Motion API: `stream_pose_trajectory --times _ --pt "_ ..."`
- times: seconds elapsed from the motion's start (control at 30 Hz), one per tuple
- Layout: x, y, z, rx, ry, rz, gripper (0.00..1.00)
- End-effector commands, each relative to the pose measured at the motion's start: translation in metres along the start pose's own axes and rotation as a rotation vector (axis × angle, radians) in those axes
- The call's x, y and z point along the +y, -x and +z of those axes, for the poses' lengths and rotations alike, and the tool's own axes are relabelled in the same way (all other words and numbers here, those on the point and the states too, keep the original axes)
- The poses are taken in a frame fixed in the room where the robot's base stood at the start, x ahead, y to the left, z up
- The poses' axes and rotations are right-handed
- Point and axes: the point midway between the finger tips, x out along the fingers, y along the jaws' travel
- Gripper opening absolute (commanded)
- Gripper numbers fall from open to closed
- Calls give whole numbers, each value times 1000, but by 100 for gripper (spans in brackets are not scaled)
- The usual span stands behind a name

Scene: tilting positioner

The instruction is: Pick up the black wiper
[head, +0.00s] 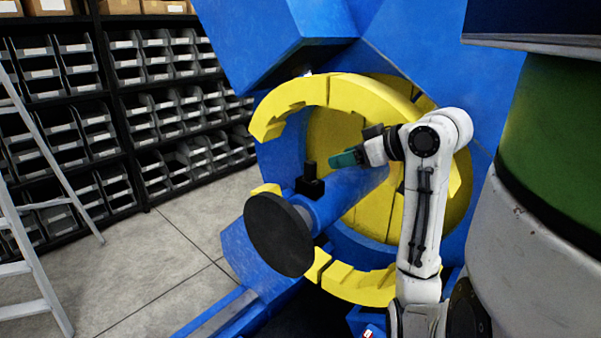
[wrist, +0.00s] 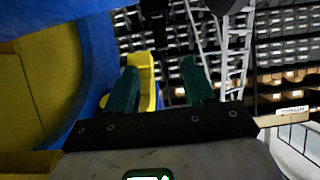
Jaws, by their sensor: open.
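The black wiper (head: 310,186) looks like a small block with an upright post. It sits on top of the blue cylinder (head: 345,195) in the head view, behind the large dark disc at the cylinder's end. My gripper (head: 334,160), with green fingers, is to the right of the wiper's post and apart from it, at about post height in the picture. In the wrist view my gripper's two fingers (wrist: 159,68) are spread, with nothing held between them. I cannot make out the wiper clearly in the wrist view.
A yellow slotted ring (head: 290,95) curves around the cylinder, close to my arm. The dark disc (head: 278,235) caps the cylinder's near end. A blue machine body (head: 245,30) rises behind. Shelves of grey bins (head: 130,60) and a ladder (head: 35,190) stand left; floor between is clear.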

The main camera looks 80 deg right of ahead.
Motion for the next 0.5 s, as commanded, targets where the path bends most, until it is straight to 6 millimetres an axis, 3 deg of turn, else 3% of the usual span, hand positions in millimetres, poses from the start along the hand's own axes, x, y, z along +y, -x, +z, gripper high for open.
stream_pose_trajectory --times 0.17,0.5 --pt "0 -8 0 -1 0 -1 53" --pt "0 -52 -1 -1 0 -1 53"
